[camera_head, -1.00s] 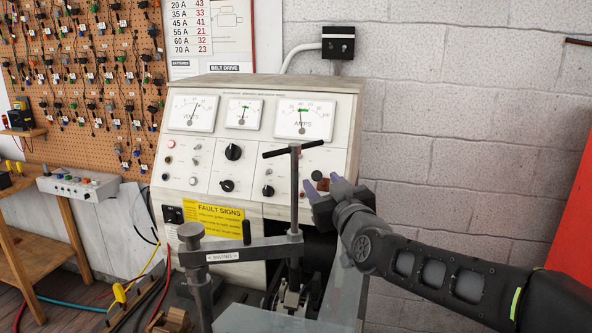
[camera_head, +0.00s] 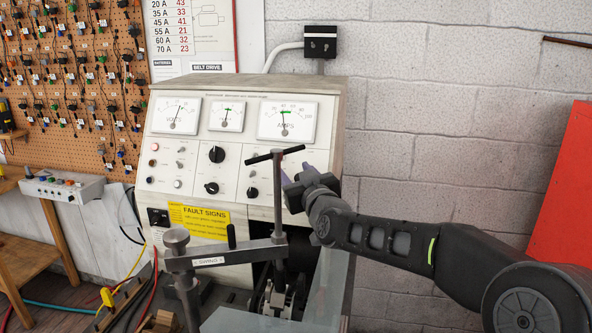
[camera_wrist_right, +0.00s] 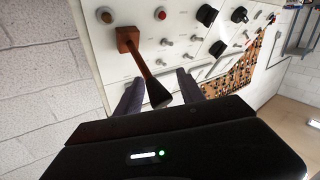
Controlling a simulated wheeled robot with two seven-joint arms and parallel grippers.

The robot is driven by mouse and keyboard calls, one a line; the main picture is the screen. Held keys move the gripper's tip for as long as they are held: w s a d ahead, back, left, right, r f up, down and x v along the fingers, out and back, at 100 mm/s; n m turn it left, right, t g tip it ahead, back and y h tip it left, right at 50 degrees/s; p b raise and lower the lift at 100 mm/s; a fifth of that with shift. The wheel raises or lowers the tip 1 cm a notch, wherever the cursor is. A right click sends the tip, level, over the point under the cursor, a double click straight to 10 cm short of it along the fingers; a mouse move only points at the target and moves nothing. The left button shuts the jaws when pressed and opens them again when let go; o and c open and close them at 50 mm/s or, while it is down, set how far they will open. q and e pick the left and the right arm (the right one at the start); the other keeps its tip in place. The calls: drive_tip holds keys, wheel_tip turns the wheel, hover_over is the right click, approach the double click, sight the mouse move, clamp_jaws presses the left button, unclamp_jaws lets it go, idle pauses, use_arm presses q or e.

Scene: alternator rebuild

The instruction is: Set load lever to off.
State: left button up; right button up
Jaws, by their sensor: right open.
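The load lever (camera_wrist_right: 140,66) shows in the right wrist view, with a square copper-brown base, a brown shaft and a black flared grip. It stands out from the cream test-bench panel (camera_head: 155,200). My right gripper (camera_wrist_right: 160,76) is open, with one finger on each side of the lever's black end. I cannot tell whether either finger touches it. In the head view my right gripper (camera_head: 297,174) is at the panel's lower right, and it hides the lever there. Any marking for off is not readable. My left gripper is not in view.
A steel clamp arm with a T-handle screw (camera_head: 277,200) stands in front of the panel, close left of my right gripper. Dark knobs (camera_head: 216,154) and dial gauges (camera_head: 287,121) are on the panel. A red board (camera_head: 565,190) is at the far right.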

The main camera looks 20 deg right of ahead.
drive_tip(key=shift+c, duration=0.3)
clamp_jaws()
idle(1.1)
